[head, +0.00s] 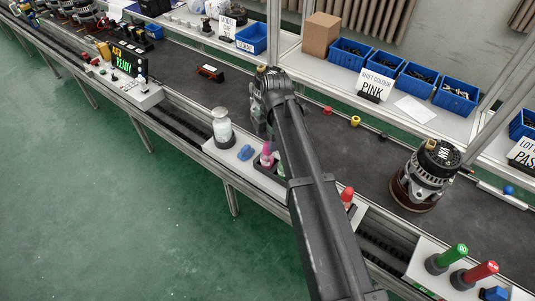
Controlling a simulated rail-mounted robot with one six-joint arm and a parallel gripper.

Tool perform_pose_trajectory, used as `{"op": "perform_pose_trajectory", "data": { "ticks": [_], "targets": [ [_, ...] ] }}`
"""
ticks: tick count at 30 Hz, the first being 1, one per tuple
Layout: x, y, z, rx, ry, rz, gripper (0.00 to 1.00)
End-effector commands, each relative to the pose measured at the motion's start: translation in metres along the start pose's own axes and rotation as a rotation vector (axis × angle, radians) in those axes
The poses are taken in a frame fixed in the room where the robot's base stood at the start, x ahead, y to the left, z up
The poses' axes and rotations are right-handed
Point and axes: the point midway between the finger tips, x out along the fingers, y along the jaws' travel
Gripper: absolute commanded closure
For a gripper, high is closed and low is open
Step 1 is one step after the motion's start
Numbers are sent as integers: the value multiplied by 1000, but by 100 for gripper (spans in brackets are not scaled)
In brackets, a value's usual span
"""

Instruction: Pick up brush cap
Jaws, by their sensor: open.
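Small caps lie on the dark belt to the right of my arm: a red one (327,110), a yellow one (355,120) and a dark one (383,135). I cannot tell which of them, if any, is the brush cap. My gripper (267,138) points down over the near edge of the belt, left of the caps and apart from them. It is open, and its fingers are small and partly hidden by my arm. A pink and purple item (267,157) stands just below it; I cannot tell whether they touch.
An alternator (426,175) stands on the belt at right. A clear bottle (222,127) and a blue item (245,152) are on the near ledge. Green (453,257) and red (480,272) handles stand at lower right.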

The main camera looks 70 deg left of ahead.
Motion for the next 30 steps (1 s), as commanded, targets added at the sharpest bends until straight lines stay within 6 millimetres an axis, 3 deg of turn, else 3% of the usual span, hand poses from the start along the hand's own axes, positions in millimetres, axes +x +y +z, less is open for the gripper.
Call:
{"op": "perform_pose_trajectory", "data": {
  "ticks": [1,3,10,21,30],
  "targets": [
    [23,0,0,0,0,0,38],
    [31,0,1,0,0,1,38],
    [28,0,0,0,0,2,38],
    [27,0,0,0,0,2,91],
    [27,0,0,0,0,2,92]
  ]
}}
